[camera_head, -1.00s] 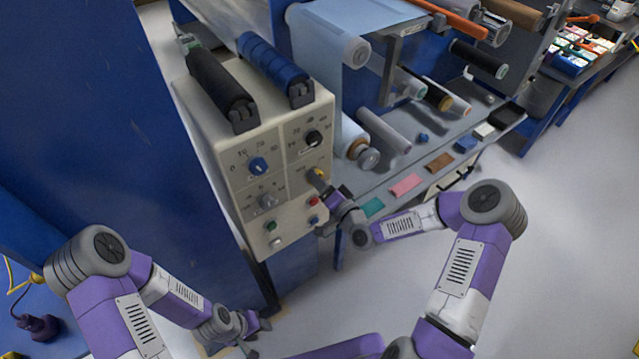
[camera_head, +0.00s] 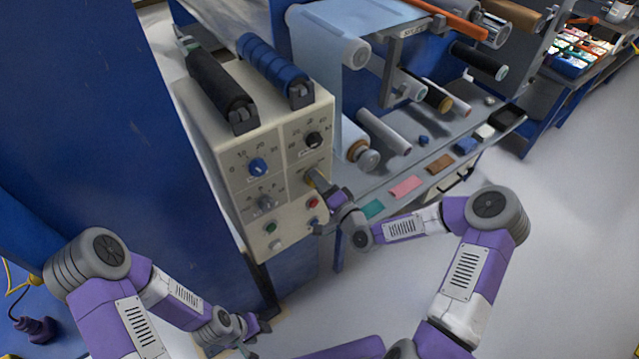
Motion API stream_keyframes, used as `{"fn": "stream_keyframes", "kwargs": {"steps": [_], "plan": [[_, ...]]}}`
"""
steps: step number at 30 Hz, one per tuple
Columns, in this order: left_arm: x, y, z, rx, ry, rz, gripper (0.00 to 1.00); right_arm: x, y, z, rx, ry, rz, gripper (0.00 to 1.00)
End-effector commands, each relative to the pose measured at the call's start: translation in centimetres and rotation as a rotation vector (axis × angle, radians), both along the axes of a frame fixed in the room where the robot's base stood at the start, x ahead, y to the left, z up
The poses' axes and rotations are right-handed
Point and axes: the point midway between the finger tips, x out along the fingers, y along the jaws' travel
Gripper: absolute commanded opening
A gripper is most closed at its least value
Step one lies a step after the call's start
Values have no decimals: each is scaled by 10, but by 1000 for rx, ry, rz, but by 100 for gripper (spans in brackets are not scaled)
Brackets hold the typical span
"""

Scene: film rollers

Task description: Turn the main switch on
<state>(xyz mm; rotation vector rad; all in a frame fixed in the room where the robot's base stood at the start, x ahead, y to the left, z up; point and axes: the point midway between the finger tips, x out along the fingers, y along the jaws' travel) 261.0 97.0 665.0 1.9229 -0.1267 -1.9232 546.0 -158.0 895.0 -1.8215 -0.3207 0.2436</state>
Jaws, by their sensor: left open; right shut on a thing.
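A cream control box (camera_head: 240,200) stands in the middle of the view, its front panel facing me. The main switch (camera_head: 311,179), with a yellow part showing, is on the right side of that panel.
The panel also has a blue knob (camera_head: 258,167), a black knob (camera_head: 314,139), a grey knob (camera_head: 265,204), a green button (camera_head: 271,226) and a red button (camera_head: 313,203). Rollers and a shelf (camera_head: 450,140) lie to the right. The floor (camera_head: 570,230) at right is clear.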

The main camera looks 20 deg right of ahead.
Motion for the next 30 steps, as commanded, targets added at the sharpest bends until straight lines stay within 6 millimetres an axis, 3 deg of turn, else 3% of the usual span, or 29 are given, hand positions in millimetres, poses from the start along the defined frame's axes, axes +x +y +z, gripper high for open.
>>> {"fn": "stream_keyframes", "kwargs": {"steps": [1,6,17,30], "plan": [[0,0,0,0,0,0,43,0,0,0,3,2,0,55],[0,0,0,0,0,0,43,0,0,0,2,2,0,80],[0,0,1,0,0,0,43,-7,-3,0,0,2,-2,80],[0,0,8,0,0,0,43,-67,-24,0,0,2,-1,80]]}}
